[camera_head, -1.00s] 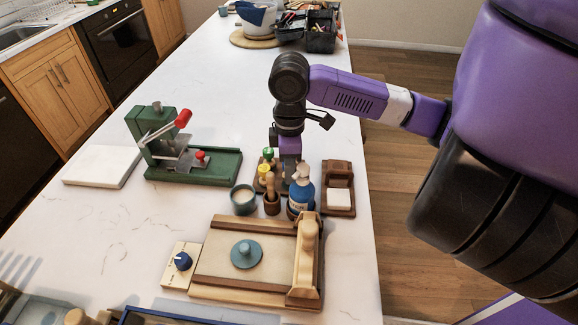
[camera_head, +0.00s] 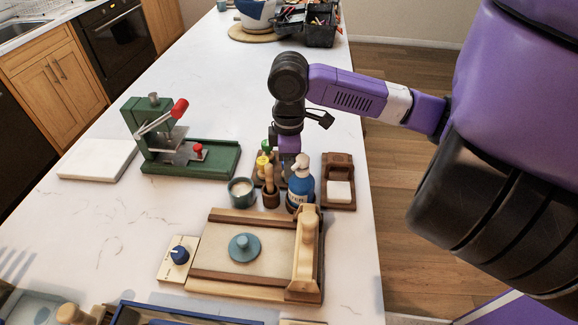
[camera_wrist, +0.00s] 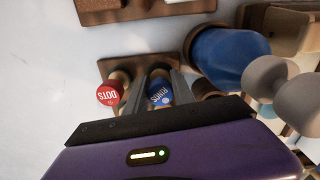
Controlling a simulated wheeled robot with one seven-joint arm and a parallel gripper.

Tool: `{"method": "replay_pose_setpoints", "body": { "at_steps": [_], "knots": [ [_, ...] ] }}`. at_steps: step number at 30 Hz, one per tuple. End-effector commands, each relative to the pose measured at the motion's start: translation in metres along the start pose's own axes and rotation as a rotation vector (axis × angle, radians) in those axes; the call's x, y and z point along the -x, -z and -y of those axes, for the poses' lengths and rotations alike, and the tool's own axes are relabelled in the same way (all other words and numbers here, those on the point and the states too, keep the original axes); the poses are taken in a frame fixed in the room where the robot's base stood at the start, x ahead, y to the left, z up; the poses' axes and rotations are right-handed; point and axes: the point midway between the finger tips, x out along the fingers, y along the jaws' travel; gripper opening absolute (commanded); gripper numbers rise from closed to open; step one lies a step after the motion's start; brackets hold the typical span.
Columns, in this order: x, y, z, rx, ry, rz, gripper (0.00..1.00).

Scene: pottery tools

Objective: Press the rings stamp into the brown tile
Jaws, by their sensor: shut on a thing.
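In the wrist view, my gripper (camera_wrist: 160,92) has its two fingers on either side of the blue-topped rings stamp (camera_wrist: 160,97) and is shut on it. The red-topped dots stamp (camera_wrist: 109,96) stands just left of it. Both are at the brown stamp rack (camera_wrist: 118,66); I cannot tell whether the rings stamp is still seated. In the head view, the gripper's tips are hidden behind the blue bottle, and a green and a yellow stamp (camera_head: 262,163) show in the rack. I cannot make out a brown tile for certain.
The blue pump bottle (camera_head: 301,187) is close beside my gripper. A brown holder with a white block (camera_head: 339,191) stands to the right. A cup (camera_head: 241,192), a wooden board with a roller (camera_head: 212,267) and a green press (camera_head: 195,165) are near.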

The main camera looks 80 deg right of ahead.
Motion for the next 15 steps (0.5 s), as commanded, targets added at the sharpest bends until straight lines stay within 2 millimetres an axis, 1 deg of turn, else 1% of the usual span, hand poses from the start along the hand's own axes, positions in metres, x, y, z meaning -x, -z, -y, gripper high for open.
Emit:
{"method": "replay_pose_setpoints", "body": {
  "at_steps": [7,8,9,11,15],
  "knots": [
    [-0.0041,-0.0001,0.0000,0.000,0.000,0.000,0.00],
    [-0.0034,-0.0001,-0.0001,0.000,0.000,0.000,0.35],
    [-0.0033,-0.0001,-0.0001,0.000,0.000,0.000,0.43],
    [-0.0033,-0.0001,0.0000,0.000,0.000,0.000,0.55],
    [-0.0033,-0.0001,0.0000,0.000,0.000,0.000,0.55]
  ]
}}
